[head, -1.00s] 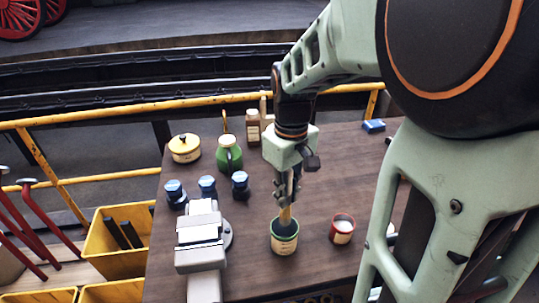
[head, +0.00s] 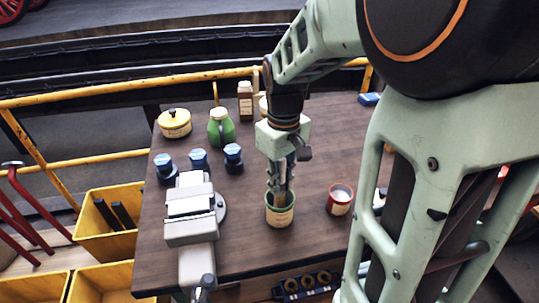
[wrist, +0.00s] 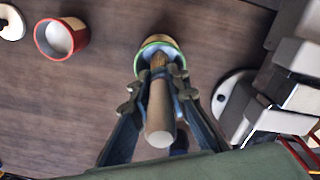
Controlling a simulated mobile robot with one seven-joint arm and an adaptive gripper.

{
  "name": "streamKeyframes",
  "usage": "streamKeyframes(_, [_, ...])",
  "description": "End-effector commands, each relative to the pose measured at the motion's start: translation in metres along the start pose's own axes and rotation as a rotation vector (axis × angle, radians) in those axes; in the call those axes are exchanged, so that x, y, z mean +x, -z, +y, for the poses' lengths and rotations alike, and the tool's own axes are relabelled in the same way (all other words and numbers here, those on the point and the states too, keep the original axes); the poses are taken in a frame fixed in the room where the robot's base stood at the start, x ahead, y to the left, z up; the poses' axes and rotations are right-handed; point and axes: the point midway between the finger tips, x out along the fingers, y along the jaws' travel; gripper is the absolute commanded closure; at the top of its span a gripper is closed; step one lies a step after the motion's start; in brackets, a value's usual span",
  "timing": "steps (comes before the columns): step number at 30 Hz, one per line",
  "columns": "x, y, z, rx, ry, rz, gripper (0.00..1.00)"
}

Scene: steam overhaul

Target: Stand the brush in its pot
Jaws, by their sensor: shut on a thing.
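The pot (head: 280,216) is a round container with a green rim and a pale label, standing on the workbench. It also shows at the top of the wrist view (wrist: 150,44). My gripper (head: 279,190) is directly above the pot, shut on the brush (wrist: 160,108). The brush has a wooden handle whose butt end faces the wrist camera. Its far end reaches down into the pot's mouth. The brush looks nearly upright. Its lower end is hidden inside the pot, so I cannot tell whether it touches the bottom.
A red cup with white contents (head: 340,199) stands right of the pot. A grey vise (head: 190,228) is close on the left. Blue-capped jars (head: 198,161), a green jug (head: 221,130) and a yellow tin (head: 174,124) stand behind. Bare bench (head: 310,240) lies in front.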

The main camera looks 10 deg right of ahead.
Motion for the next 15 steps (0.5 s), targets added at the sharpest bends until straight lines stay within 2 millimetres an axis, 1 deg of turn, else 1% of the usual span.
streamKeyframes(7, [0.0000,0.0001,0.0001,0.000,0.000,0.000,1.00])
streamKeyframes(8, [0.0000,0.0001,0.0001,0.000,0.000,0.001,0.82])
streamKeyframes(12, [-0.0001,0.0002,0.0001,0.000,0.000,0.001,0.66])
streamKeyframes(13, [-0.0001,0.0002,0.0001,0.000,0.000,0.001,0.65])
streamKeyframes(15, [-0.0001,0.0002,0.0001,0.000,0.000,0.001,0.65])
